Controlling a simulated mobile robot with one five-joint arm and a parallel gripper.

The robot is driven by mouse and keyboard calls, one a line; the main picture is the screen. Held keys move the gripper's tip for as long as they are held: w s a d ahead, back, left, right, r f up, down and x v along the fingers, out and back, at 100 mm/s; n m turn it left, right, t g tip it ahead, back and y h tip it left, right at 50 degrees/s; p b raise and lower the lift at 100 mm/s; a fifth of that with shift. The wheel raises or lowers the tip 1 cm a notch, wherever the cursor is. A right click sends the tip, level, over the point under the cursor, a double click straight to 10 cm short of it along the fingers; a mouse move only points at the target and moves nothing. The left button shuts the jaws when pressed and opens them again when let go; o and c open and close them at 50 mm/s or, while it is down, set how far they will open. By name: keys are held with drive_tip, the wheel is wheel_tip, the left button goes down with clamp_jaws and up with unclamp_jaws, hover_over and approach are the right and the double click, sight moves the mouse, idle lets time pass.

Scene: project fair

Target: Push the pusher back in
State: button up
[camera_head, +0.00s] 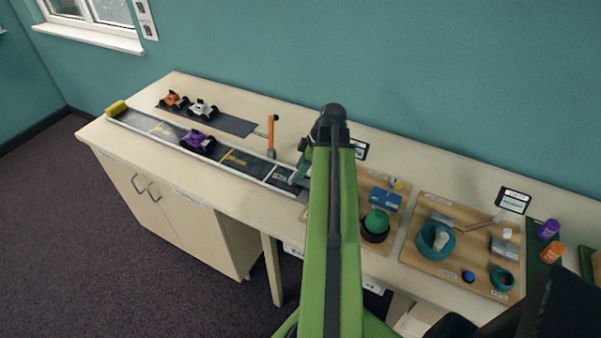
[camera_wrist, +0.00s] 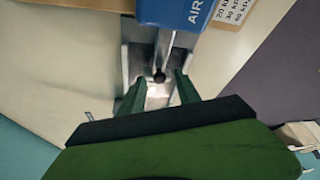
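In the wrist view, a grey rod with a dark round knob (camera_wrist: 159,76), which looks like the pusher, lies in a pale metal channel and runs up to a blue block marked "AIR" (camera_wrist: 180,12). My gripper (camera_wrist: 160,82) has its two green fingers apart, one on each side of the channel, with the knob between the tips. I cannot tell if either finger touches it. In the head view, my gripper (camera_head: 301,172) is at the right end of the track (camera_head: 235,157), and my arm hides the pusher there.
A purple car (camera_head: 197,141) sits on the track, with a yellow block (camera_head: 116,108) at its far left end. An orange post (camera_head: 272,136) stands behind the track. Orange (camera_head: 173,101) and white (camera_head: 202,108) cars stand on a dark strip. Wooden boards with small items lie at right.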

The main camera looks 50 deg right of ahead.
clamp_jaws()
drive_tip(key=shift+s, duration=0.1)
idle(1.2)
